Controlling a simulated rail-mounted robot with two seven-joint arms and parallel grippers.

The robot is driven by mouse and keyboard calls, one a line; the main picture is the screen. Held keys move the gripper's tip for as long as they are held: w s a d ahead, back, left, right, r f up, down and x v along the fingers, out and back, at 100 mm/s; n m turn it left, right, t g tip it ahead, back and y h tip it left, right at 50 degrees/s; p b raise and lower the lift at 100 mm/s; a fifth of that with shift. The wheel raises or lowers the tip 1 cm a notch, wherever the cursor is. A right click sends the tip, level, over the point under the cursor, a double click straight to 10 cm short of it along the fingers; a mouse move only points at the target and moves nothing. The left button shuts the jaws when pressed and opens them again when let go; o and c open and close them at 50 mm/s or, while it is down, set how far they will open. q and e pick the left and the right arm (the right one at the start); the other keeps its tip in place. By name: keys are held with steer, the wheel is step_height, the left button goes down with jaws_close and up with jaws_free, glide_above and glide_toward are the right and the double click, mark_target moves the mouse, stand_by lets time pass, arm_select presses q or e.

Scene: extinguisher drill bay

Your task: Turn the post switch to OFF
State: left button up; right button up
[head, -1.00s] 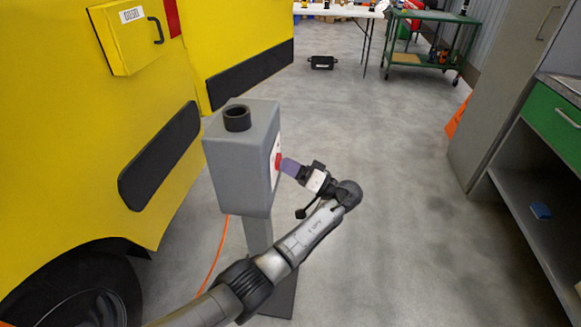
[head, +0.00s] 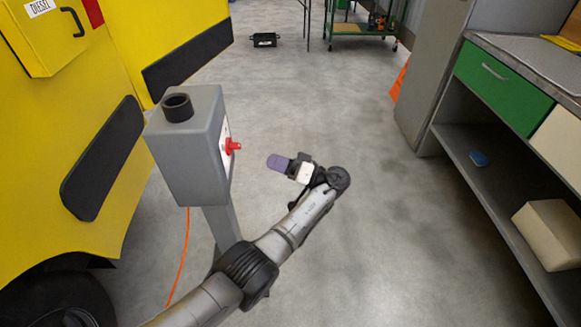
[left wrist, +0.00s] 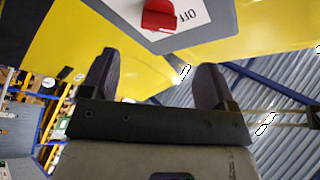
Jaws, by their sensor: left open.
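The post switch is a grey box (head: 188,145) on a grey post, left of centre in the head view. Its red knob (head: 233,146) sticks out from a white plate on the box's right face. In the left wrist view the red knob (left wrist: 161,15) is at the top, beside a white label (left wrist: 190,17) reading OFF, partly cut off by the frame edge. My left gripper (head: 277,161) is to the right of the knob, clear of it. In the left wrist view its two fingers (left wrist: 150,85) are apart with nothing between them. My right gripper is not in view.
A yellow vehicle (head: 50,130) stands close on the left. An orange cable (head: 182,255) hangs beside the post. A grey workbench with a green drawer (head: 500,85) is on the right. The floor (head: 340,100) between is clear, with a black case (head: 264,40) further back.

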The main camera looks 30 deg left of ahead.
arm_select(q)
steer(key=b+v, duration=0.2)
steer(key=v, duration=0.2)
steer(key=shift+d, duration=0.15)
steer(key=shift+f, duration=0.1)
stand_by(0.5)
